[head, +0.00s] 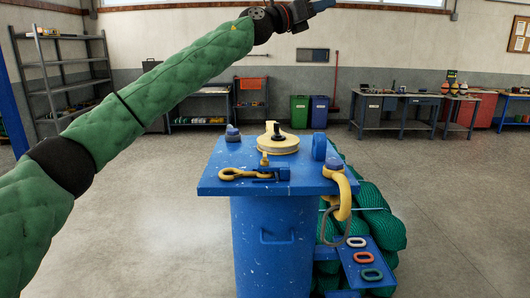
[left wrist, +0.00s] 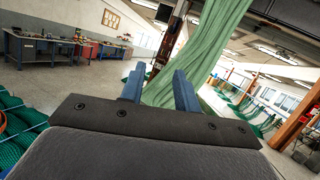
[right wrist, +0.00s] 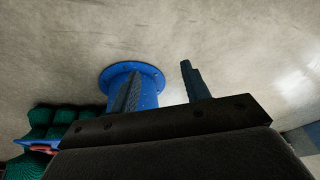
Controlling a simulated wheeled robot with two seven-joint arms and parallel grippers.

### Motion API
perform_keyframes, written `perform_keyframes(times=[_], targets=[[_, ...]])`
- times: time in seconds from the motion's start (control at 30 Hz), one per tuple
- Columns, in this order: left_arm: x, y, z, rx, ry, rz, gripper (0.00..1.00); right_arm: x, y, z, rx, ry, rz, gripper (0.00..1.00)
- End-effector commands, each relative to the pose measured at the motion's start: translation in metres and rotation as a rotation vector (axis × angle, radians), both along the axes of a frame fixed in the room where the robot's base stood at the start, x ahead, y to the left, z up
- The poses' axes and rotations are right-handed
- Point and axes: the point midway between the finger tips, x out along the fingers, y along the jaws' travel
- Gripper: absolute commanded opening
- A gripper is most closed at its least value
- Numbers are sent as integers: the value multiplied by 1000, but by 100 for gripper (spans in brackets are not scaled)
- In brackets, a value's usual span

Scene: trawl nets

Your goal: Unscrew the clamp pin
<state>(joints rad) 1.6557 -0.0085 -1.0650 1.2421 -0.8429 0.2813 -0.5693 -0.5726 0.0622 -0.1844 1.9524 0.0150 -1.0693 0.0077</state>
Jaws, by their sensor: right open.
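A blue clamp (head: 272,174) sits on the front of the blue pedestal table (head: 215,186). A small yellow upright piece (head: 264,159), which may be the clamp pin, stands at it. A yellow eye-ended piece (head: 232,173) lies beside the clamp, to its left. My left gripper (head: 322,5) is high above and beyond the table, at the top edge of the head view. Its fingers are apart and empty in the left wrist view (left wrist: 159,88). My right gripper (right wrist: 162,85) is open and empty in the right wrist view, which shows a blue flanged base (right wrist: 150,75) on the floor.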

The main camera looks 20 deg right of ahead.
Motion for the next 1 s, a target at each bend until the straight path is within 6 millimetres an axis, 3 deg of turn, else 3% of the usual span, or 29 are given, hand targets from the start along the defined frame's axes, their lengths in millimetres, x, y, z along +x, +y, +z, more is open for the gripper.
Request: perform_keyframes(times=[0.1, 0.23, 0.37, 0.5, 0.73, 0.9, 1.0], targets=[[-15, -22, -48, 248, -271, -18, 32, 6, 1, 25, 2, -3, 0, 47], [-18, -29, -108, 508, -543, -68, 32, 10, 1, 49, 3, 1, 1, 47], [-12, -19, -170, 754, -789, -158, 32, 11, 0, 72, 2, 8, 2, 47], [-2, 6, -226, 992, -1030, -303, 32, 11, -1, 92, 0, 25, 4, 47], [11, 69, -282, 1291, -1363, -660, 32, 3, -3, 113, -9, 73, 9, 47], [11, 119, -298, 1378, -1551, -1025, 32, -7, -5, 116, -19, 128, 14, 47], [8, 137, -300, 1352, -1629, -1204, 32, -11, -6, 116, -23, 152, 16, 47]])
